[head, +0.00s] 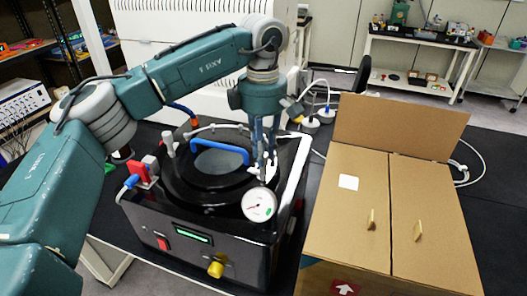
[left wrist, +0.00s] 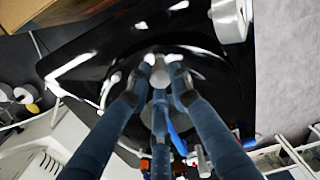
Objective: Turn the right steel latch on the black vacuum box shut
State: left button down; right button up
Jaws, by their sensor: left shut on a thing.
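The black vacuum box (head: 190,245) stands on the dark bench, with a round black lid, a blue lid handle (head: 217,149) and a white pressure gauge (head: 259,204) on top. My left gripper (head: 263,172) reaches down at the right of the lid, behind the gauge. Its fingers are shut on the right steel latch, which they mostly hide in the head view. In the left wrist view a pale metal end of the right steel latch (left wrist: 160,74) shows between the fingertips (left wrist: 157,82). How far the latch is turned is hard to tell. My right gripper is not in view.
A large cardboard box (head: 350,215) stands close to the right of the vacuum box. A white hose (head: 294,178) runs along its right edge. A red-and-blue fitting (head: 143,172) sits at its left. The gauge (left wrist: 229,18) is close to my left gripper.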

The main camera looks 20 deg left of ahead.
pick_arm(q)
jog(key=shift+w+a+r+m, duration=0.1)
jog(key=shift+a+r+m, duration=0.05)
jog(key=shift+m, duration=0.55)
jog(key=c, duration=1.6)
grip_release()
jog(key=shift+o, duration=0.2)
jog(key=shift+a, duration=0.15)
jog(key=shift+r, duration=0.1)
notch_tip(320, 180, up, 12)
